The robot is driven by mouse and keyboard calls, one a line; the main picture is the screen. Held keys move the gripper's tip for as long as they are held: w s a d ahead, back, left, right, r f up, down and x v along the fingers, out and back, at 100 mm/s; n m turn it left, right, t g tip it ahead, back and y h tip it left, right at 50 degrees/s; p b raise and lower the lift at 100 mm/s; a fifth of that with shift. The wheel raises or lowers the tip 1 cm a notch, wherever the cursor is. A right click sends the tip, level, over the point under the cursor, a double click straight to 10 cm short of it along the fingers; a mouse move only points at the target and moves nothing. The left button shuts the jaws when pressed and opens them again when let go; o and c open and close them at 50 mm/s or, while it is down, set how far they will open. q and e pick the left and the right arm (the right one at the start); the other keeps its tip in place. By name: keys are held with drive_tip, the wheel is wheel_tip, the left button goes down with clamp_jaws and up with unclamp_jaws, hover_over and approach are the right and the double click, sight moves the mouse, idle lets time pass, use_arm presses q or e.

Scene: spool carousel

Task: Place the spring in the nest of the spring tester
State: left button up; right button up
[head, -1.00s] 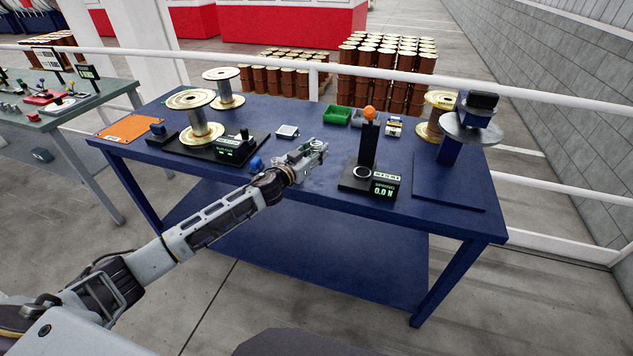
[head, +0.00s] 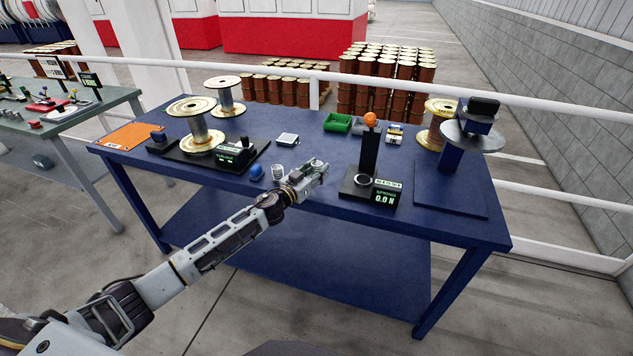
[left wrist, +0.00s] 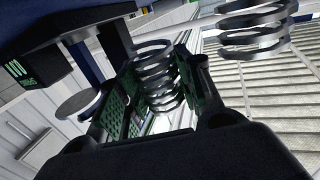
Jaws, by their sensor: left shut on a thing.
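The spring tester (head: 368,160) stands on the blue table, with a black base, a post with an orange knob, and a display reading 0.0 N. Its ring-shaped nest (head: 362,180) looks empty. My left gripper (head: 315,172) is left of the tester, above the table's front half. In the left wrist view, it is shut on a metal coil spring (left wrist: 158,78) between its green-padded fingers; the head view barely shows this spring. A second spring (head: 278,171) stands on the table left of the gripper and shows in the wrist view (left wrist: 255,30). My right gripper is not in view.
A small blue object (head: 256,172) lies beside the second spring. A black fixture with a spool (head: 201,135) is at left. Green (head: 338,122) and grey bins are behind the tester. A disc stand (head: 450,165) is at right. The table between gripper and tester is clear.

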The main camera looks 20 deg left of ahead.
sight(317, 190)
use_arm(q)
wheel_tip(317, 190, down, 3)
drive_tip(key=shift+r+b, duration=0.1)
drive_tip(key=shift+b, duration=0.4)
drive_tip(key=shift+f, duration=0.85)
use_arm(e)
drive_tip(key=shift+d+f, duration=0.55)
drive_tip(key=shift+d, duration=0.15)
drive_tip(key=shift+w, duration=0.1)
use_arm(q)
drive_tip(key=shift+f, duration=0.25)
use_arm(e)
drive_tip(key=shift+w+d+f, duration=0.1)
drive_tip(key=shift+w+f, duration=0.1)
use_arm(q)
drive_tip(key=o, duration=1)
drive_tip(key=shift+b, duration=0.3)
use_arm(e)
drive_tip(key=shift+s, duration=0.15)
